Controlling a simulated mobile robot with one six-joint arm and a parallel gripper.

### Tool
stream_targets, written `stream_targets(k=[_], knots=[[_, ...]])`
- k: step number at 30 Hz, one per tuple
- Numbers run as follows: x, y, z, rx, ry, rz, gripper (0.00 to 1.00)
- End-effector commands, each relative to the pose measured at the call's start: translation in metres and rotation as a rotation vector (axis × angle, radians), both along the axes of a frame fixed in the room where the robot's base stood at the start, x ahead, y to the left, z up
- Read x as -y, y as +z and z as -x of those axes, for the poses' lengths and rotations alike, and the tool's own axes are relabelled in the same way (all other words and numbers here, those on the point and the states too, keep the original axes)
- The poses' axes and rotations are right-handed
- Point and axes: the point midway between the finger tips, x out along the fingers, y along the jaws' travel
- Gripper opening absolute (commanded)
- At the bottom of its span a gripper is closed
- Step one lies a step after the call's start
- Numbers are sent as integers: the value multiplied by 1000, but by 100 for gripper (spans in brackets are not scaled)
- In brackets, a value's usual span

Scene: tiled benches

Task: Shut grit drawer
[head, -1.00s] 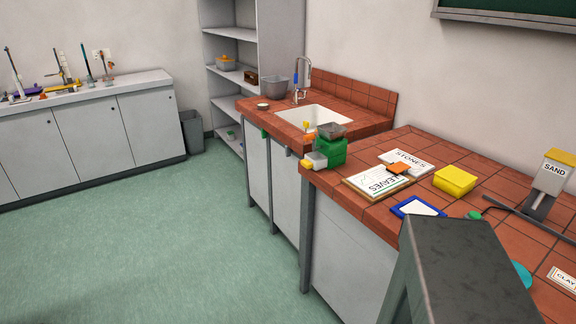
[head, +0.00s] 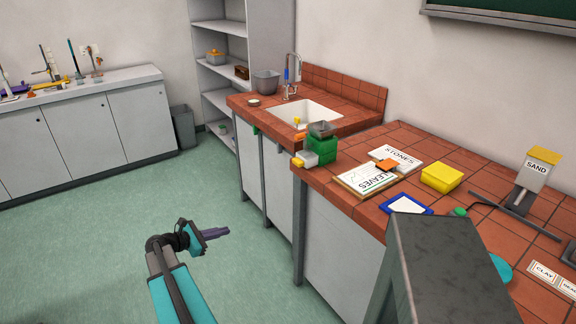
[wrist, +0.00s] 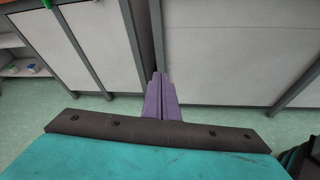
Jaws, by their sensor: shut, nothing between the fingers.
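A green box (head: 322,149) with a grey open-topped part (head: 321,129) stands at the near-left corner of the right tiled bench. A pale drawer (head: 308,159) with a yellow front (head: 297,162) sticks out of its left side, past the bench edge; I take this as the grit drawer, though no label is readable. My gripper (head: 228,232) is over the floor, left of and lower than the box, apart from it. Its purple fingers (wrist: 160,96) are together and empty in the wrist view. The drawer is not seen in the wrist view.
The tiled bench (head: 470,214) holds a LEAVES board (head: 366,182), a STONES card (head: 397,154), a yellow box (head: 441,178) and a SAND dispenser (head: 533,180). A sink bench (head: 245,104) stands behind. The green floor (head: 95,235) on the left is clear.

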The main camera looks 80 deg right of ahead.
Motion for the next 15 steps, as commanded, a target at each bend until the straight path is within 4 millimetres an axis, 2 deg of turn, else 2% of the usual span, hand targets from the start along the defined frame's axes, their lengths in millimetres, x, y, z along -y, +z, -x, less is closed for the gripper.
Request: stream_targets(k=[1, 6, 10, 15], knots=[[22, 24, 13, -43, -10, 21, 0], [78, 96, 60, -213, -39, 72, 0], [106, 140, 92, -323, -68, 94, 0], [123, 173, 115, -405, -93, 106, 0]])
